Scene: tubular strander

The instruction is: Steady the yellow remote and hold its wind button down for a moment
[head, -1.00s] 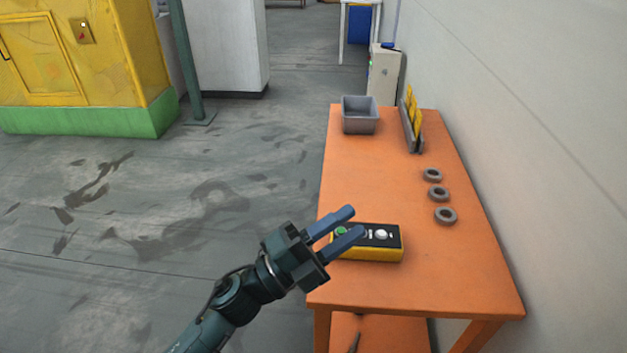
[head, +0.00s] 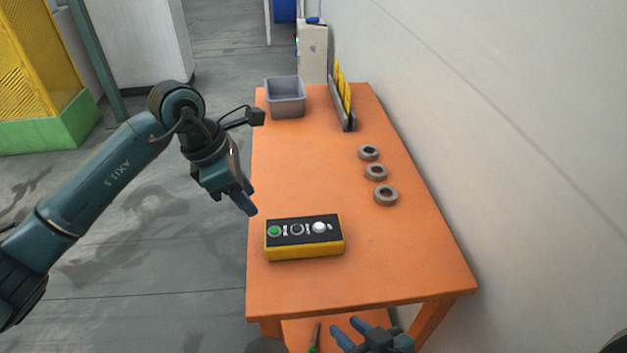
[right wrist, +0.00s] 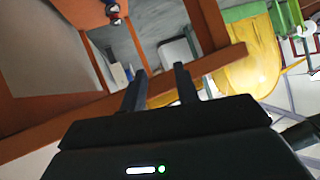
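The yellow remote (head: 304,252) lies flat near the front of the orange table (head: 330,278). Its black top has a green button (head: 274,231) at the left, a dark ringed one (head: 297,229) in the middle and a white one (head: 319,227) at the right. Their labels are too small to read. My left gripper (head: 248,205) points down behind and left of the remote, apart from it; its fingers overlap in view. My right gripper (head: 347,328) is low in front of the table's front edge, open and empty. Its parted fingers also show in the right wrist view (right wrist: 160,88).
Several grey items share the table: three rings (head: 377,172) along the right, a bin (head: 286,101) at the far end, and a rack (head: 342,105) with yellow pieces near the wall. Table around the remote is clear. The right wrist view shows orange table framing (right wrist: 200,75) close by.

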